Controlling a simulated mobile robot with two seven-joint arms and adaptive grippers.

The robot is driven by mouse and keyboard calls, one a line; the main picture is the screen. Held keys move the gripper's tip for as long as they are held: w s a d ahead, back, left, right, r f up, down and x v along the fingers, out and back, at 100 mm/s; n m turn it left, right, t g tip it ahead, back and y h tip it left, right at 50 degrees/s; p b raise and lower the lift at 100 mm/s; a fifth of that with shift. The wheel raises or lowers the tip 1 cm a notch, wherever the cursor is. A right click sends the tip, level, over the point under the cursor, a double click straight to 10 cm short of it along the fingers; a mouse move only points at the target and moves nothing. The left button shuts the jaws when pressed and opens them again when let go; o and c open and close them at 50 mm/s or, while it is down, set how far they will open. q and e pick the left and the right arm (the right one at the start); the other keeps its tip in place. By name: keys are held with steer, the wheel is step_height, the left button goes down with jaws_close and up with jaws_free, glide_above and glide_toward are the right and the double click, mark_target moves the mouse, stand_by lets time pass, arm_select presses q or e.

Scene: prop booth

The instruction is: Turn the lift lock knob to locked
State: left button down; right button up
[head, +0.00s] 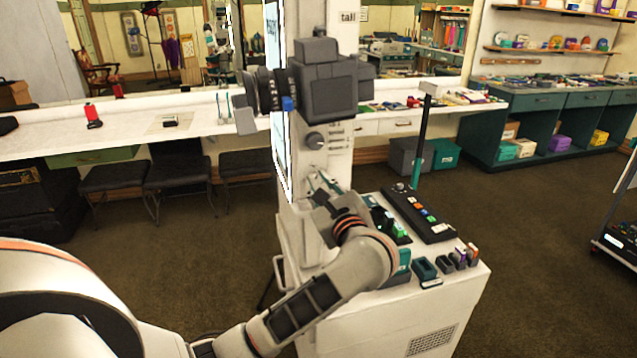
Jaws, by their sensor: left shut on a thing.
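My left gripper (318,182) reaches in from below and is shut on a small part at the front of the white column (340,165). Its fingers and wrist hide most of that part, which appears to be the lift lock knob; its setting cannot be read. A dark round knob (316,141) shows on the column just above the fingertips, apart from them, with small labels beside it that are too small to read. My right gripper is out of view.
A large grey studio camera (325,85) sits above the gripper. A white cabinet (390,315) below carries a black button panel (420,215) and small coloured blocks. A bright upright panel stands at the column's left. Open carpet (540,230) lies to the right.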

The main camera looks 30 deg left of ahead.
arm_select(q)
steer(key=m+p, duration=0.2)
steer(key=m, duration=0.2)
steer(key=shift+m+p, duration=0.55)
steer(key=shift+m, duration=1.35)
steer(key=shift+m+p, duration=0.3)
steer(key=shift+m, duration=0.6)
steer(key=m, duration=0.3)
steer(key=shift+f+m+t, duration=0.1)
steer(key=shift+m+t, duration=0.3)
steer(key=shift+m, duration=1.9)
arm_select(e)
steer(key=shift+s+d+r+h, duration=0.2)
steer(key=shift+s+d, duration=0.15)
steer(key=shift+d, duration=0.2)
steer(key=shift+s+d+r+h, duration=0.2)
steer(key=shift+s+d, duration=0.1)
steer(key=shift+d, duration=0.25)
arm_select(q)
steer(key=c, duration=1.8)
jaws_free()
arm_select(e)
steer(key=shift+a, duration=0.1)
